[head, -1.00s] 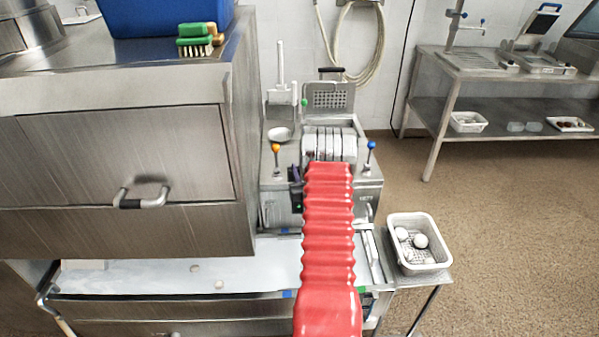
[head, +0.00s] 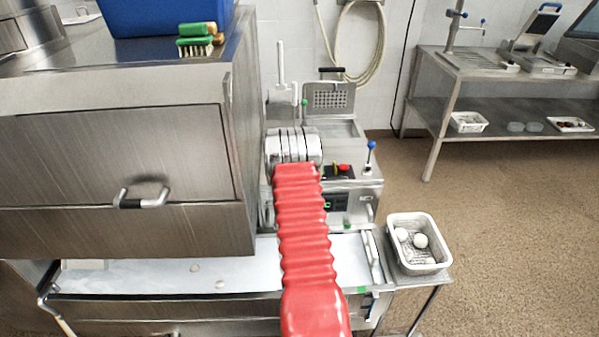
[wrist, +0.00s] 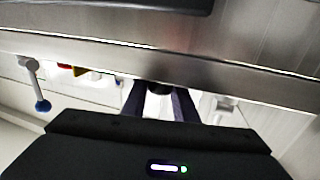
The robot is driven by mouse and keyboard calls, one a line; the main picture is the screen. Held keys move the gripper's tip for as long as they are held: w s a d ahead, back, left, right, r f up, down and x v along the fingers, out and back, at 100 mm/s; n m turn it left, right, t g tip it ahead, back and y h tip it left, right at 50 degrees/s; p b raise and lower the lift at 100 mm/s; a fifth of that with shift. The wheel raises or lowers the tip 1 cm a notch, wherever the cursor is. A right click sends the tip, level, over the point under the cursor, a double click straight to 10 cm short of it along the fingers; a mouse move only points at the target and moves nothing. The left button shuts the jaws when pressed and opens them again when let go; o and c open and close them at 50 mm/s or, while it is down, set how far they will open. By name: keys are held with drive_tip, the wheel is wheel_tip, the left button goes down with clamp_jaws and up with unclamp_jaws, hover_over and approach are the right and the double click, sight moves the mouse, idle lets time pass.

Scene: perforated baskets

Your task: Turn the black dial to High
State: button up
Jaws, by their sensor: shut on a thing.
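My gripper (wrist: 160,98) shows in the wrist view with its two dark fingers reaching the steel front panel. They are closed around a small dark round thing, the black dial (wrist: 159,87), which is mostly hidden between them. Its pointer and any markings cannot be read. In the head view my red-sleeved arm covers the left part of the machine's front, so neither the gripper nor the dial shows there. The steel machine (head: 345,187) has a green-lit display (head: 328,205) just right of my arm.
A blue-knobbed lever (head: 370,147) stands at the machine's right, with a red button (head: 344,167) nearby. A perforated basket (head: 328,97) is behind. A white basket of pale balls (head: 445,262) sits at right. A large steel cabinet (head: 120,150) is close on the left.

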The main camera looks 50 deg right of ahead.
drive_tip(key=shift+s+d+r+m+g+h, duration=0.1)
drive_tip(key=shift+s+d+m+g+h, duration=0.1)
drive_tip(key=shift+m+g+h, duration=0.15)
drive_tip(key=o, duration=1)
drive_tip(key=shift+w+a, duration=0.1)
drive_tip(key=shift+o, duration=0.3)
drive_tip(key=shift+a, duration=0.1)
drive_tip(key=v, duration=1.3)
drive_tip(key=shift+s+a, duration=0.25)
